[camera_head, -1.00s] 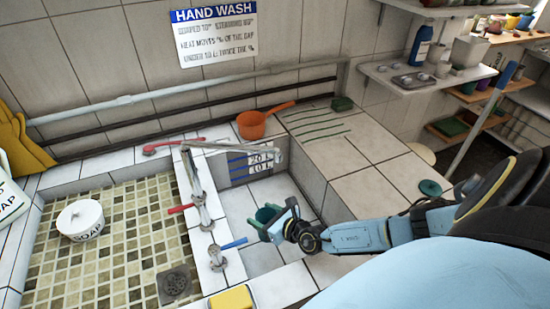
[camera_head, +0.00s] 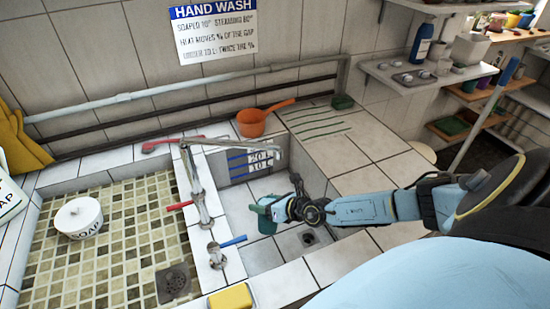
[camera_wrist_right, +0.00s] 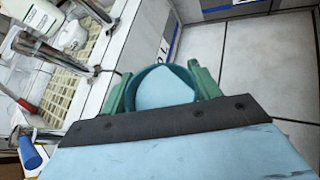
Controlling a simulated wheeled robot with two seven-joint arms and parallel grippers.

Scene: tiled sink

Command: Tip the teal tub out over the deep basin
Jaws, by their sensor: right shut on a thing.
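My right gripper (camera_head: 280,209) is shut on the teal tub (camera_head: 264,220), low over the deep basin (camera_head: 240,206). In the head view the tub is tipped, its open mouth no longer facing up to me; the gripper partly covers it. In the right wrist view the tub's teal rim (camera_wrist_right: 158,69) shows between the two green fingers of the right gripper (camera_wrist_right: 160,88), with a pale blue area inside the rim. I cannot tell whether that is contents. No stream or spill shows below the tub. My left gripper is out of view.
The taps (camera_head: 200,205) stand on the divider left of the deep basin. A mosaic-floored shallow basin (camera_head: 130,215) holds a white soap pot (camera_head: 78,217). An orange pan (camera_head: 252,123) sits behind on the ledge; a yellow sponge (camera_head: 231,297) lies in front.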

